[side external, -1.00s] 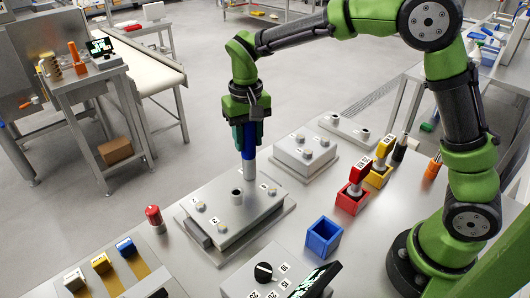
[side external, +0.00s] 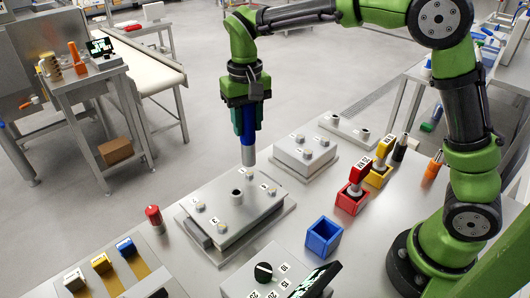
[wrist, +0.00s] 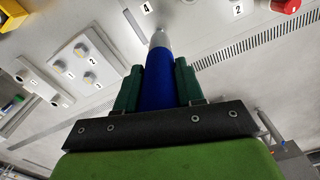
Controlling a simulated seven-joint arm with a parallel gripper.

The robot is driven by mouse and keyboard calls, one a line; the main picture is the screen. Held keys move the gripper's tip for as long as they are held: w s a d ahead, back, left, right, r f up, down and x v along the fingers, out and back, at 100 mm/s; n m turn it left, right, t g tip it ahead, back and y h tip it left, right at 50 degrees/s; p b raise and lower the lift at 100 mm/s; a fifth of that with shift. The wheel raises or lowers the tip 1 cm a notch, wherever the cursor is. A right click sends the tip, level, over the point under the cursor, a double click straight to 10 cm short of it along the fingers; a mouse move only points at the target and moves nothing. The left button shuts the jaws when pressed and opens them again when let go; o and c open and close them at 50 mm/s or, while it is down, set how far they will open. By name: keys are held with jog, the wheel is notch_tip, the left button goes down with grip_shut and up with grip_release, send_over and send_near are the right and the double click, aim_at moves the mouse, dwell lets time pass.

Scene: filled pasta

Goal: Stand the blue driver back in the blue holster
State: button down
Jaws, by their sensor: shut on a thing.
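My gripper (side external: 247,122) is shut on the blue driver (side external: 246,133) and holds it upright, its grey tip (side external: 248,157) pointing down near a corner knob of the front grey plate (side external: 240,212). I cannot tell whether the tip is clear of the knob. In the wrist view the driver (wrist: 158,88) sits between the two green fingers, its grey end near the label 4. The blue holster (side external: 324,237) is an open square box on the table, right of the plate, and looks empty.
A red holster (side external: 352,198) and a yellow holster (side external: 378,175), each with a driver, stand behind the blue one. A second knobbed plate (side external: 303,153) lies further back. A tilted display (side external: 318,281) and dial (side external: 263,272) stand in front. A red-capped cylinder (side external: 154,217) is at left.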

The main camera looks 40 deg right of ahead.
jog(key=shift+r, duration=0.35)
